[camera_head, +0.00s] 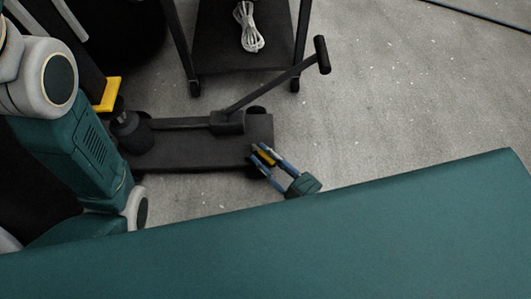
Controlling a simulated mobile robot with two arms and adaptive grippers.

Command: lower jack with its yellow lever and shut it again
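The jack (190,153) is a low, dark floor jack lying across the left middle of the floor. Its long black handle (270,87) slants up to a T-shaped grip (322,55). The round lifting end (131,132) is at its left. A small yellow lever (265,157) shows at the jack's right end. My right gripper (262,151) has its blue fingers on both sides of the yellow lever. I cannot tell whether they press on it. My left arm fills the left edge, and its gripper is out of view.
A dark stand (243,55) on casters holds a coiled white cable (249,27) behind the jack. A yellow block (108,95) sits left of the jack near my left arm. Grey speckled floor (420,100) is clear to the right.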

